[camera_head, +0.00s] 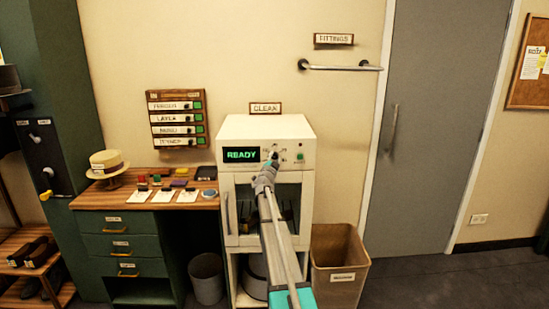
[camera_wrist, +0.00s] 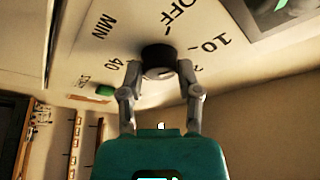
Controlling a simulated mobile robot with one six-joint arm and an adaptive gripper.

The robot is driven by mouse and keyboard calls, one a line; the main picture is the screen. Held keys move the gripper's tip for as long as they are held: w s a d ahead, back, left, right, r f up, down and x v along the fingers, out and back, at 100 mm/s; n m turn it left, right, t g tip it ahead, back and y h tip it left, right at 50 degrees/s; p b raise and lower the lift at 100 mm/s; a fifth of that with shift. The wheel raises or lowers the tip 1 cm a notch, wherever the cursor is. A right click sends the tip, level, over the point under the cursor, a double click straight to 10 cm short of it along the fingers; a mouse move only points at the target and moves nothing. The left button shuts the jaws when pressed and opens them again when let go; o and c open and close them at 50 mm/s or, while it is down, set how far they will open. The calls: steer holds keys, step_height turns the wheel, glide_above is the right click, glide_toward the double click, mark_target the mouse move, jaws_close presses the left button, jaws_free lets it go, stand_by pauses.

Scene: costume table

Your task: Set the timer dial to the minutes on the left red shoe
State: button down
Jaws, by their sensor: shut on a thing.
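The timer dial is a black round knob (camera_wrist: 157,56) on the face of a white machine (camera_head: 236,130). In the wrist view the printed marks OFF, 10, 40 and MIN show around it; other marks are hidden by the fingers. A small pale line shows on the knob's lower side, but its exact setting is unclear. My gripper (camera_wrist: 160,70) is shut on the knob, one finger on each side. In the head view my gripper (camera_head: 270,165) covers part of the dial area. No red shoe can be made out.
The machine's display (camera_head: 241,155) reads READY, and a green button (camera_head: 299,170) sits right of the dial. A desk (camera_head: 125,200) with cards and a straw hat stands left. A bin (camera_head: 338,262) stands right. Dark shoes (camera_head: 30,250) are on a low rack.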

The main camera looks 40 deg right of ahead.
steer(key=shift+w+r+m+g+p, duration=0.1)
steer(key=shift+m+g+p, duration=0.45)
steer(key=shift+m, duration=1.05)
steer(key=shift+c, duration=1.4)
jaws_free()
steer(key=shift+n+b, duration=0.3)
steer(key=shift+f+n+t+b, duration=0.2)
steer(key=shift+n+t+b, duration=0.45)
steer(key=shift+n, duration=0.65)
steer(key=n+t+b, duration=0.1)
steer(key=n, duration=0.2)
steer(key=shift+n+t+y, duration=0.4)
steer(key=shift+d+n+t+y+b, duration=0.15)
steer(key=shift+n+t+y, duration=0.4)
steer(key=shift+n, duration=0.95)
steer(key=shift+a+n+t+y+b, duration=0.15)
steer(key=shift+n+t+y, duration=0.4)
steer(key=shift+n, duration=0.95)
steer(key=shift+d+n+t+y+b, duration=0.15)
steer(key=shift+n+t+y, duration=0.4)
steer(key=shift+n, duration=0.95)
